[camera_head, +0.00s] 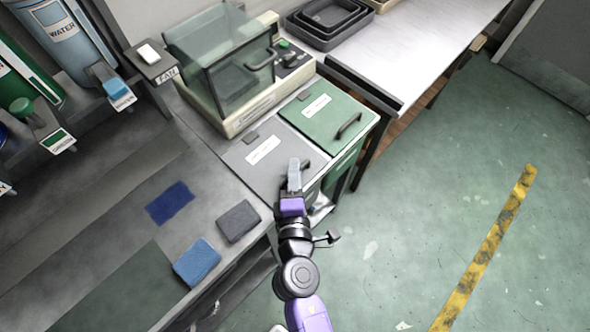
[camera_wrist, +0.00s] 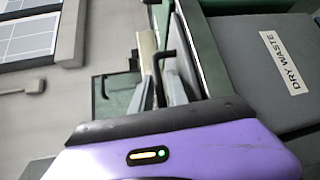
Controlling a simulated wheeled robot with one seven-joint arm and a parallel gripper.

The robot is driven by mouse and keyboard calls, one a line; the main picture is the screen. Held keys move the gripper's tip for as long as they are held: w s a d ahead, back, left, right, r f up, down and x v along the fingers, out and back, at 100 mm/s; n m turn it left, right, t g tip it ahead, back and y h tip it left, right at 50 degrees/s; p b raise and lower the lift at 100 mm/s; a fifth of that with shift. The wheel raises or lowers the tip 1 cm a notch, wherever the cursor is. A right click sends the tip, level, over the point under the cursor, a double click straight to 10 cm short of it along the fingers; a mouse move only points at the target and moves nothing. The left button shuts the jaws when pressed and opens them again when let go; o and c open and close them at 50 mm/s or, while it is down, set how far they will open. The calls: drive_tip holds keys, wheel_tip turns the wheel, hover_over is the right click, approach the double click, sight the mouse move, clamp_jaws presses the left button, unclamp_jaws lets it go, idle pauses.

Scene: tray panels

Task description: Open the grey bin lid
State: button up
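The grey bin lid (camera_head: 250,167) lies shut and flat on the left half of the bin cabinet. Its white label reads DRY WASTE in the wrist view, where the lid (camera_wrist: 245,55) fills the right side. My gripper (camera_head: 293,167) is at the lid's front right edge, beside its dark handle (camera_head: 315,168). In the wrist view my gripper (camera_wrist: 158,88) has its fingers apart, with a black bar, seemingly the handle (camera_wrist: 160,65), in the gap between them. I cannot tell whether the fingers touch it.
A green lid (camera_head: 318,125) with a black handle lies beside the grey one. A box with a clear cover (camera_head: 225,75) stands behind both lids. The floor at right is clear.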

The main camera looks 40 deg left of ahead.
clamp_jaws()
idle(1.4)
